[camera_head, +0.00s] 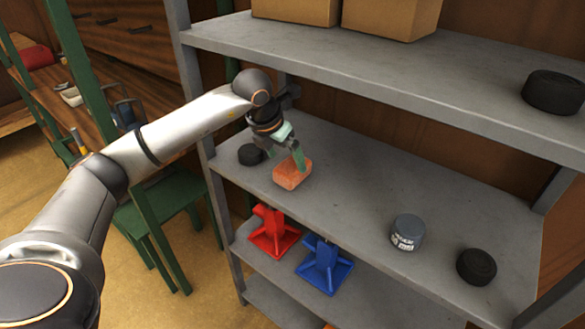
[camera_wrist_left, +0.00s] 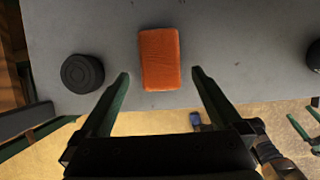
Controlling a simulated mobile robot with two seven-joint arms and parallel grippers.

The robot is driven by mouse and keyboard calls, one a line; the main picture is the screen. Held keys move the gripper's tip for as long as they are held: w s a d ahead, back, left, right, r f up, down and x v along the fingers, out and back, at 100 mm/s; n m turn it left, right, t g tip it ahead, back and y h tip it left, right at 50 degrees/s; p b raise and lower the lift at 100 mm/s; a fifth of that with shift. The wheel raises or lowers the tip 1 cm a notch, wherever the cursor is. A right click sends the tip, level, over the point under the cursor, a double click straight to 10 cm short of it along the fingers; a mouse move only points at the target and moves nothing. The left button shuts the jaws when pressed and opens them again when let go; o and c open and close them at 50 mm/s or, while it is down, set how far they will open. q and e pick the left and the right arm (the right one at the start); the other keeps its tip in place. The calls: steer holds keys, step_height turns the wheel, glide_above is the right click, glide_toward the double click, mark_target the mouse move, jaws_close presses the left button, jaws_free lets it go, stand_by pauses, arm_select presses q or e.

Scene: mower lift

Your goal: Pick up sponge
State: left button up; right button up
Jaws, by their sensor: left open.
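An orange sponge (camera_head: 292,174) lies flat on the middle grey shelf, near its front edge. In the left wrist view the sponge (camera_wrist_left: 160,59) is just beyond the fingertips, centred across the gap. My left gripper (camera_head: 294,160) is over the sponge in the head view, with a green finger in front of its far side. In the wrist view the left gripper (camera_wrist_left: 160,75) is open and empty, with one green finger on each side. I cannot tell its exact height above the sponge. My right gripper is not in view.
A black round object (camera_head: 250,155) sits left of the sponge on the middle shelf (camera_head: 345,205). A grey can (camera_head: 407,232) and another black round object (camera_head: 477,266) stand to the right. Red (camera_head: 273,232) and blue (camera_head: 324,264) jack stands are below. The upper shelf (camera_head: 400,75) overhangs.

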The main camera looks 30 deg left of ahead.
mark_target(292, 164)
arm_select(q)
steer(key=shift+w, duration=0.45)
steer(key=x, duration=0.5)
steer(key=shift+p, duration=0.3)
steer(key=c, duration=1.3)
